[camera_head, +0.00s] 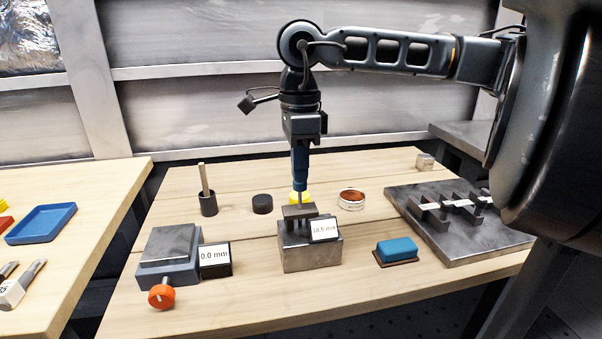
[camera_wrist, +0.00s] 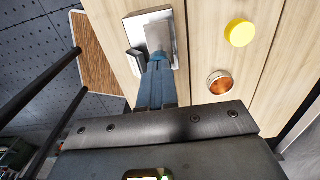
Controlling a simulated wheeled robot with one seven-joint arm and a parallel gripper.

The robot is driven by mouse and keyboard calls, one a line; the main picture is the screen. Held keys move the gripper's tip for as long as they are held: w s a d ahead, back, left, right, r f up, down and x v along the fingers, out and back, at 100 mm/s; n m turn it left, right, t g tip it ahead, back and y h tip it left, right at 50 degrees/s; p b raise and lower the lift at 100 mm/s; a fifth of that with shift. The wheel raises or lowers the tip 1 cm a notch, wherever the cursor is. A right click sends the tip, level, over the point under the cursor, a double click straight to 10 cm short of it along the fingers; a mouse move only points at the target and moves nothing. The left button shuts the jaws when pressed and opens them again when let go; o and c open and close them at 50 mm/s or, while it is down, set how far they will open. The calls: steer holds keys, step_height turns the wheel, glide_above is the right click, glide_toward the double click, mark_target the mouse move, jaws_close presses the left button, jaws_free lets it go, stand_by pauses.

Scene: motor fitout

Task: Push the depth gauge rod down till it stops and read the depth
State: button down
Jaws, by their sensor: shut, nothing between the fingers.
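The depth gauge (camera_head: 299,211) sits on a grey metal block (camera_head: 312,258) in the middle of the bench. Its small display (camera_head: 324,230) seems to read 18.5 mm. My gripper (camera_head: 300,186) points straight down, shut and empty, right above the gauge's top. The rod is mostly hidden by the fingertips, and I cannot tell whether they touch it. In the wrist view the blue fingers (camera_wrist: 157,88) lie together over the gauge and hide part of it; the block (camera_wrist: 133,27) shows behind them.
Left of the block are a vise-like fixture with an orange knob (camera_head: 162,296) and a 0.0 mm display (camera_head: 215,260). A yellow disc (camera_wrist: 240,33), a copper-lined ring (camera_head: 351,199), a black puck (camera_head: 262,204) and a cup with a rod (camera_head: 208,204) stand behind. A blue block (camera_head: 397,249) and metal plate (camera_head: 470,246) lie right.

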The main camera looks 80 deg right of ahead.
steer(key=shift+f+b, duration=0.7)
steer(key=shift+f, duration=0.05)
steer(key=shift+r, duration=0.1)
steer(key=shift+r+p, duration=1.25)
steer(key=shift+r, duration=2.25)
